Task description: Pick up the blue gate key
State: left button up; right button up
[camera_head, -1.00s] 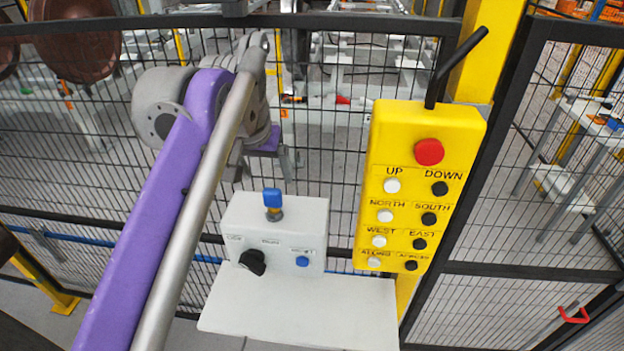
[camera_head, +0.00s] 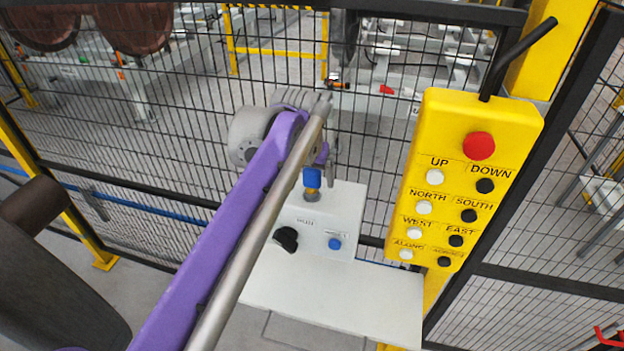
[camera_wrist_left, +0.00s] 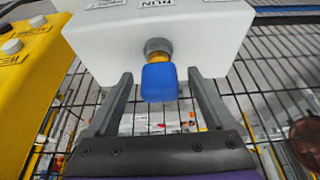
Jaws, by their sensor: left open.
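The blue gate key (camera_head: 312,178) stands upright in a lock on top of the white control box (camera_head: 342,205). In the left wrist view the blue key (camera_wrist_left: 159,82) shows between my two open fingers, with a clear gap on each side. My left gripper (camera_wrist_left: 160,76) is open and empty. In the head view the left gripper (camera_head: 322,162) is at the key, partly hidden by its own wrist and arm. How deep the key sits between the fingers is hard to tell. My right gripper is not in view.
A yellow pendant (camera_head: 462,180) with a red button and labelled push buttons hangs right of the box. The box has a black knob (camera_head: 286,238) and a blue button (camera_head: 335,244). A white shelf (camera_head: 335,298) projects below. Black mesh fence (camera_head: 180,150) stands behind.

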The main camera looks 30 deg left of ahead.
pick_arm(q)
grip_shut()
dwell(0.4)
jog(key=shift+r, duration=0.1)
